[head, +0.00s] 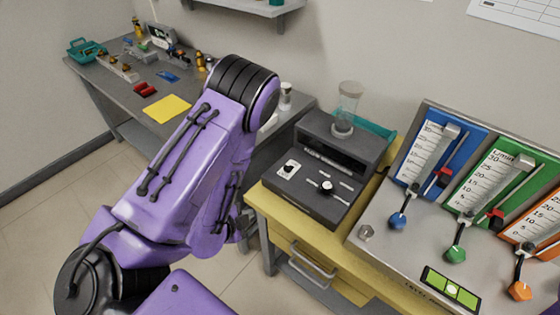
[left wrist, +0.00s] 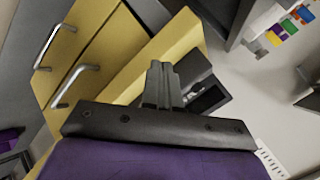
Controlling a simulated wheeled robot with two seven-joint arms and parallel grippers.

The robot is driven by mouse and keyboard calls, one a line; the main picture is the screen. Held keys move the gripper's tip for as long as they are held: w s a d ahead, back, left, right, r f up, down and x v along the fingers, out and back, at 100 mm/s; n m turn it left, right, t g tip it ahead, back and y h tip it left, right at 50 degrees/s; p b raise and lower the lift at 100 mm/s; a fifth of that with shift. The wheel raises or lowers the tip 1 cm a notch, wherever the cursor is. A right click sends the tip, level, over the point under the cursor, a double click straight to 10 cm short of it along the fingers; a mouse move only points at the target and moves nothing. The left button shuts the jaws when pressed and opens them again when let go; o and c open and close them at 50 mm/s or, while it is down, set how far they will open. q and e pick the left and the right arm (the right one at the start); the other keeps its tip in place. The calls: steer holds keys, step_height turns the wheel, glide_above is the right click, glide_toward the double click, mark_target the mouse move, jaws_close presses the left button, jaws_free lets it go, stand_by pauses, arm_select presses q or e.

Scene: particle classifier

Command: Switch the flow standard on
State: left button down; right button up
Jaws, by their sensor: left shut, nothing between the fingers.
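A dark grey instrument box (head: 320,200) stands on the yellow bench; its front label is too small to read. It has a toggle-like switch (head: 290,167) on a pale plate at its left and a round black-and-white knob (head: 326,187) at mid-front. A clear glass cylinder (head: 347,108) stands on top. I cannot tell from the lettering which unit is the flow standard. My left gripper (left wrist: 160,72) is shut and empty in the left wrist view, with a dark box (left wrist: 213,102) behind its fingers. In the head view my left arm largely hides this gripper. My right gripper is out of view.
A sloped metal panel (head: 385,245) with blue, green and orange flow scales, matching knobs and a green display (head: 450,289) stands at the right. The yellow bench (head: 280,215) has drawers with metal handles. A grey table (head: 105,80) with small parts stands behind my left arm.

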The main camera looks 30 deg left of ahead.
arm_select(q)
steer(key=w+r+m+t+h+p, duration=0.1)
steer(key=w+r+m+t, duration=0.1)
steer(key=r+m, duration=0.6)
steer(key=shift+w+r+h+p, duration=0.3)
steer(key=shift+w+r+h, duration=0.1)
steer(key=shift+w, duration=0.3)
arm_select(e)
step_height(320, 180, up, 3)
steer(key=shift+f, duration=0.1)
arm_select(q)
steer(key=b, duration=1.1)
glide_toward(286, 170)
steer(key=f, duration=0.3)
steer(key=shift+s, duration=0.2)
steer(key=w+p, duration=0.3)
steer(key=w, duration=0.2)
steer(key=shift+w+d+f, duration=0.1)
steer(key=shift+d, duration=0.05)
steer(key=shift+w+d, duration=0.1)
steer(key=shift+w, duration=0.2)
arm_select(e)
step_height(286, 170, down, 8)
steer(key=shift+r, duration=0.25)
arm_select(q)
steer(key=shift+f, duration=0.1)
